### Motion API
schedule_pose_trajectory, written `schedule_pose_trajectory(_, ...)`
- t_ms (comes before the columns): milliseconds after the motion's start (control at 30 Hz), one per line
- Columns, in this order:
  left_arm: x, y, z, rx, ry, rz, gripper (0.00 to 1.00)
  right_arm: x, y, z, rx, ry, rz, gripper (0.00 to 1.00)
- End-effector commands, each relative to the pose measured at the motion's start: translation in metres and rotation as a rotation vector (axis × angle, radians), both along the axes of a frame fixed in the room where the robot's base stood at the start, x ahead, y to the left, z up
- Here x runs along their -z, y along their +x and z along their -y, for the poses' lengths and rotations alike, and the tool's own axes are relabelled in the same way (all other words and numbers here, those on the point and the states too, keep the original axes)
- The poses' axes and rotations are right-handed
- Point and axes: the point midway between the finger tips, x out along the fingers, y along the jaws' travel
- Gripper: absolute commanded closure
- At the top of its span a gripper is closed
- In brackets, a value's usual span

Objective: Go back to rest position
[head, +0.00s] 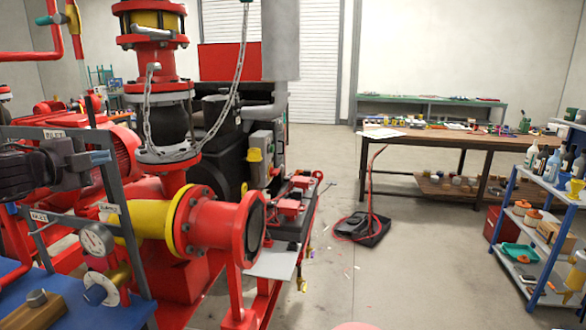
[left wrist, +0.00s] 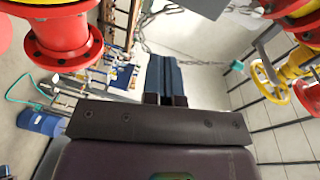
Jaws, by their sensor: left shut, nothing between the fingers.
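My left gripper (head: 100,157) reaches in from the left edge in the head view, in front of the grey frame with white labels. Its dark body points right, and its bluish fingertips are together with nothing between them. In the left wrist view the two dark blue fingers (left wrist: 165,72) lie side by side, shut and empty. Whether the gripper touches the frame behind it I cannot tell. My right gripper is in neither view.
The red pump skid with a flanged pipe (head: 222,226) and a gauge (head: 96,240) fills the left. A blue bench (head: 75,300) is at lower left. A wooden workbench (head: 450,142) and blue shelf cart (head: 520,240) stand right.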

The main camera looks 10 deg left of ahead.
Motion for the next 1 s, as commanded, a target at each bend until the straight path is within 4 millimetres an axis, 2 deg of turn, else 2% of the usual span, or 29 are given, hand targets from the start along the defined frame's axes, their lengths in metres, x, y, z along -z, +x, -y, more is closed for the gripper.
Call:
schedule_pose_trajectory(33, 0.025, 0.002, 0.007, 0.008, -0.038, -0.019, 1.0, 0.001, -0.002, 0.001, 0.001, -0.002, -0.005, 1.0)
schedule_pose_trajectory(100, 0.054, 0.002, 0.015, 0.012, -0.081, -0.039, 1.0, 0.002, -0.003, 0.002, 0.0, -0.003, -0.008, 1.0)
schedule_pose_trajectory(267, 0.117, -0.002, 0.034, 0.012, -0.187, -0.085, 1.0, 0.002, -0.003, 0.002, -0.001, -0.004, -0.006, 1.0)
schedule_pose_trajectory(467, 0.192, -0.017, 0.059, -0.009, -0.329, -0.142, 1.0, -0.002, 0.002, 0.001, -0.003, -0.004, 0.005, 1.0)
schedule_pose_trajectory(600, 0.241, -0.034, 0.076, -0.039, -0.435, -0.182, 1.0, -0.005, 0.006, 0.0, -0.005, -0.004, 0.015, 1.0)
schedule_pose_trajectory(767, 0.292, -0.059, 0.095, -0.089, -0.558, -0.227, 1.0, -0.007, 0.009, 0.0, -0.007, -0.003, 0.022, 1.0)
schedule_pose_trajectory(1000, 0.361, -0.105, 0.122, -0.191, -0.746, -0.29, 1.0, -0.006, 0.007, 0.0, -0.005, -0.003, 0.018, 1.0)
